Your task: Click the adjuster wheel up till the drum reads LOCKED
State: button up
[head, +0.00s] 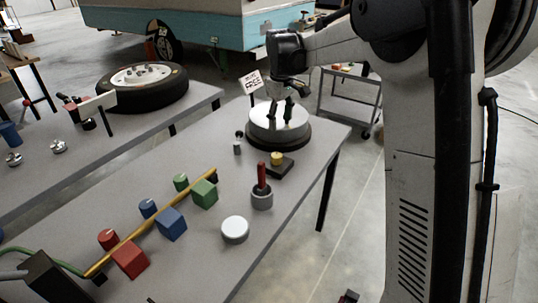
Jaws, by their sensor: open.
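The drum (262,134), a low round thing with a bright metal top and a dark lower rim, stands near the far right end of the table. A small white sign (251,81) stands behind it on the left, and its larger dark letters appear to read FREE. My gripper (280,119) points down over the drum's top with its fingers apart and nothing seen between them. I cannot tell whether the fingertips touch the drum. I cannot make out the adjuster wheel; the gripper covers part of the drum top.
Near the drum stand a dark block with a yellow knob (277,158), a grey cup with a red handle (262,189) and a white round puck (235,230). Coloured blocks line a yellow rod (150,222). A tyre (144,89) lies on another table. The table's right edge is close.

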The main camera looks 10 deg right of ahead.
aim_at(276, 154)
jog(key=shift+n+g, duration=0.3)
jog(key=shift+n, duration=0.1)
jog(key=w+f, duration=0.1)
jog(key=f, duration=0.4)
jog(key=w+f, duration=0.1)
jog(key=f, duration=0.5)
jog(key=f+b, duration=0.1)
jog(key=f, duration=0.5)
jog(key=shift+w+a, duration=0.2)
jog(key=shift+w, duration=0.2)
jog(key=c, duration=1.2)
jog(key=shift+o, duration=0.2)
jog(key=shift+m+b, duration=0.3)
jog(key=shift+m, duration=0.1)
jog(key=m+b, duration=0.1)
jog(key=m, duration=0.3)
jog(key=shift+m+b, duration=0.4)
jog(key=m+b, duration=0.1)
jog(key=m, duration=0.5)
jog(key=shift+g, duration=0.3)
jog(key=shift+w, duration=0.1)
